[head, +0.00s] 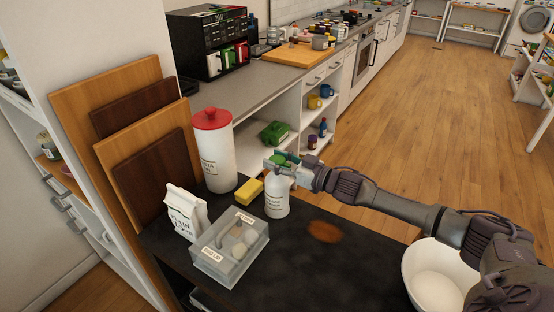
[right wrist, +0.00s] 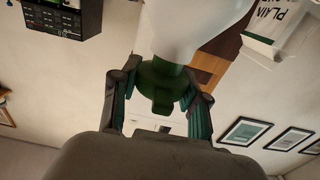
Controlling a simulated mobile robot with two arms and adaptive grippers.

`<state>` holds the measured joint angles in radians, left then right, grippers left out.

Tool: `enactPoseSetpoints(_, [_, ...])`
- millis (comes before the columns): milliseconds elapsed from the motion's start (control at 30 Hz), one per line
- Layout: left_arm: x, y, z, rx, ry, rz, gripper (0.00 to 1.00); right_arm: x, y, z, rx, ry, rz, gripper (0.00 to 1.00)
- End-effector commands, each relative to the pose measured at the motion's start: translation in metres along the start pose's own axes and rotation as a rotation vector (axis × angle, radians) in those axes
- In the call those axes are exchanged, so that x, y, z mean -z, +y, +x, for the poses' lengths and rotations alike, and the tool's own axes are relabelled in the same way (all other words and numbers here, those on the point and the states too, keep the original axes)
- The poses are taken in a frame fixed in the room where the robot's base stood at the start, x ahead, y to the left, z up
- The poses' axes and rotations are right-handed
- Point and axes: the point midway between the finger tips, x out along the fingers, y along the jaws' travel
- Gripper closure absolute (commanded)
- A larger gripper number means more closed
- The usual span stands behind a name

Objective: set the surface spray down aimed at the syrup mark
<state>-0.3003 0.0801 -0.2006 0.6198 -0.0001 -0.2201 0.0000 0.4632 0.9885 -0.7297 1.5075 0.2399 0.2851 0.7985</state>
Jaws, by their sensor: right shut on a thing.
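The surface spray (head: 276,197) is a white bottle with a green head, upright on or just above the dark counter. I cannot tell whether its base touches. My right gripper (head: 284,164) is shut on its green head. In the right wrist view the green head (right wrist: 160,88) sits between the two fingers, with the white bottle body (right wrist: 190,25) beyond. The syrup mark (head: 325,231) is a brown blotch on the counter, right of the bottle. Which way the nozzle points is not clear. My left gripper is not in view.
A yellow sponge (head: 249,190) lies close left of the bottle. A clear lidded box (head: 230,247), a white flour bag (head: 185,212) and a red-lidded canister (head: 214,150) stand further left. A white bowl (head: 436,280) is at the right. The counter's front middle is clear.

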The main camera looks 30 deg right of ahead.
Motion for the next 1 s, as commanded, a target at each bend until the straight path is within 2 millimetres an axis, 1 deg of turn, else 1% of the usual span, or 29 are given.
enactPoseSetpoints(33, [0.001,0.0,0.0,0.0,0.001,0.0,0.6,0.004,0.0,0.001,0.001,0.006,-0.002,1.0])
enactPoseSetpoints(267, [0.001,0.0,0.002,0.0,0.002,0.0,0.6,0.0,0.0,0.001,0.001,0.006,-0.001,1.0])
enactPoseSetpoints(300, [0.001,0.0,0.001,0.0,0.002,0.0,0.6,-0.002,0.0,0.0,0.0,0.0,0.0,0.5])
enactPoseSetpoints(367, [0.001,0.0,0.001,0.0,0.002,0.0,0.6,-0.002,0.0,0.0,0.0,0.0,0.0,0.4])
enactPoseSetpoints(400, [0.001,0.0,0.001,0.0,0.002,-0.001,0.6,-0.002,0.0,0.0,0.0,0.0,0.0,0.33])
enactPoseSetpoints(433, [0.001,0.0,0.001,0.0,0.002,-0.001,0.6,-0.002,0.0,0.0,0.0,0.0,0.0,0.3])
enactPoseSetpoints(800, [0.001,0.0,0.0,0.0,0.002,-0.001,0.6,0.001,0.0,-0.001,0.0,-0.001,-0.001,0.3])
enactPoseSetpoints(867, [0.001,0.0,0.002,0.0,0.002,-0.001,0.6,-0.001,0.001,-0.007,-0.001,-0.003,-0.001,0.3])
enactPoseSetpoints(1000, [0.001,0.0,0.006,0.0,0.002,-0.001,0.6,-0.003,0.0,-0.029,0.0,-0.005,-0.001,0.3])
